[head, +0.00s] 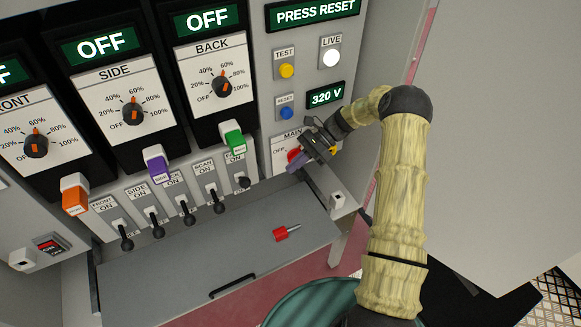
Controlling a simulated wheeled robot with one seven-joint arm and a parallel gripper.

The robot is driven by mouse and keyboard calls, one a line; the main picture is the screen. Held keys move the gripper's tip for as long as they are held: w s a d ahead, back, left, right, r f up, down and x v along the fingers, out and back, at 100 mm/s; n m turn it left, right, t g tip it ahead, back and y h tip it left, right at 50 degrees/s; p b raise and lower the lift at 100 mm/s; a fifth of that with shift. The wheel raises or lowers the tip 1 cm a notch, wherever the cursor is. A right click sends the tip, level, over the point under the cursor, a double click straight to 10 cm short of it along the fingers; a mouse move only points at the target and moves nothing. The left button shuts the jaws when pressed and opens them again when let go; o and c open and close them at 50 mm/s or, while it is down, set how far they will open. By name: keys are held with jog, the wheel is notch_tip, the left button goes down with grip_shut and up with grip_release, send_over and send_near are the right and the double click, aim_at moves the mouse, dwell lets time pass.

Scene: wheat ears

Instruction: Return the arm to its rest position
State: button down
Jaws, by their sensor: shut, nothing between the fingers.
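My arm (400,190), with straw-yellow links and dark joints, rises from the bottom right and bends over to the left at its top. My gripper (308,152) is at the panel's MAIN section (287,140), its fingers shut and pointing left and down. A red and purple part (295,160) shows right beside the fingers; I cannot tell whether they touch it. My gripper hides part of the MAIN label plate.
The grey control panel (265,60) has dials, coloured plugs and black toggle levers. A red-handled screwdriver (286,233) lies on the grey shelf (180,270) below. A green round object (315,300) stands at the bottom. A pale wall (500,130) is to the right.

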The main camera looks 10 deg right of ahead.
jog(key=shift+s+r, duration=0.1)
dwell(0.3)
jog(key=s+d+r+n+t+h, duration=0.1)
jog(key=s+r+n+t+h, duration=0.1)
jog(key=s, duration=0.5)
jog(key=s+d+r+n+t+h, duration=0.1)
jog(key=s+r+n+t+h, duration=0.1)
jog(key=s+r+n+h, duration=0.3)
jog(key=s+d+r+n+t+h, duration=0.1)
jog(key=s+r+n+t+h, duration=0.2)
jog(key=s+r+n, duration=0.3)
jog(key=s+n+h, duration=0.1)
jog(key=s+n, duration=0.1)
jog(key=s, duration=0.1)
jog(key=shift+s, duration=0.4)
jog(key=shift+d, duration=0.1)
